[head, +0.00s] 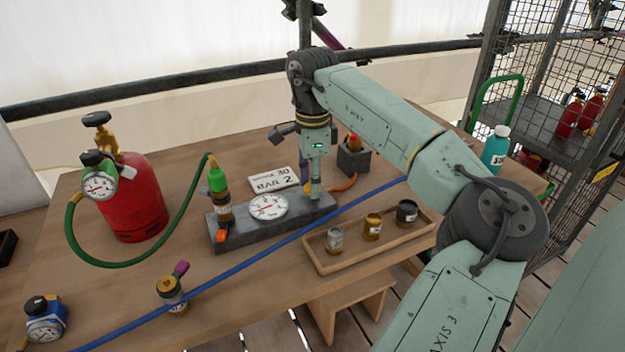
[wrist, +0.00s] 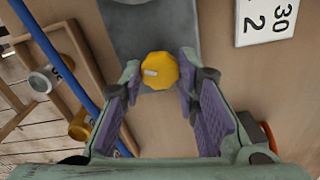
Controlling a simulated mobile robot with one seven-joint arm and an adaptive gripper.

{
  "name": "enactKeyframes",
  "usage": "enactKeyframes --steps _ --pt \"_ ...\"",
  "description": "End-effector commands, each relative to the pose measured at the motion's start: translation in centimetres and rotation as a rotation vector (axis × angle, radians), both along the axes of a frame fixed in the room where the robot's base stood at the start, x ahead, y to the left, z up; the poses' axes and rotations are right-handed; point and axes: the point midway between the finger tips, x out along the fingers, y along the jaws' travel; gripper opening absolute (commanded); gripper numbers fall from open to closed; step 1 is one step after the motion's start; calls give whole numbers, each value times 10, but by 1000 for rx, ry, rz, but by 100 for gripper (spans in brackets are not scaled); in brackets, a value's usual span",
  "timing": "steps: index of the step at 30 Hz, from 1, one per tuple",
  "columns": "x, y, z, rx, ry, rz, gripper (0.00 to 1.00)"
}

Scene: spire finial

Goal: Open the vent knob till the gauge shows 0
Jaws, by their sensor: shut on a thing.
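The yellow vent knob (wrist: 158,71) sits on the end of a grey block, between my fingertips in the wrist view. My gripper (wrist: 160,66) is shut on it, one purple-padded finger on each side. A green and brass fitting (head: 219,190) stands at the block's left end.
A sign (head: 273,179) reading 30 and BAR 2 lies behind the block. A blue hose (head: 245,251) crosses in front. A wooden tray (head: 330,262) with small metal parts is at front right. A red cylinder (head: 135,200) with a green hose stands left.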

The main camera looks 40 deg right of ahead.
Motion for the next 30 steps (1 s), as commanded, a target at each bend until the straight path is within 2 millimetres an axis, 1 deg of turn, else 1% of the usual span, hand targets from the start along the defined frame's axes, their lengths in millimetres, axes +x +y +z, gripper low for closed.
enactKeyframes --steps 2,3,11,12,20,23,26,30 --pt "0 0 -1 0 1 0 1" --pt "0 0 -1 0 1 0 30" --pt "0 0 0 0 1 -1 47" --pt "0 0 0 0 1 -1 49" --pt "0 0 0 0 0 -1 49" --pt "0 0 6 -1 0 -1 49" --pt "0 0 19 -3 -1 -2 49" --pt "1 0 48 -3 -1 -3 49"
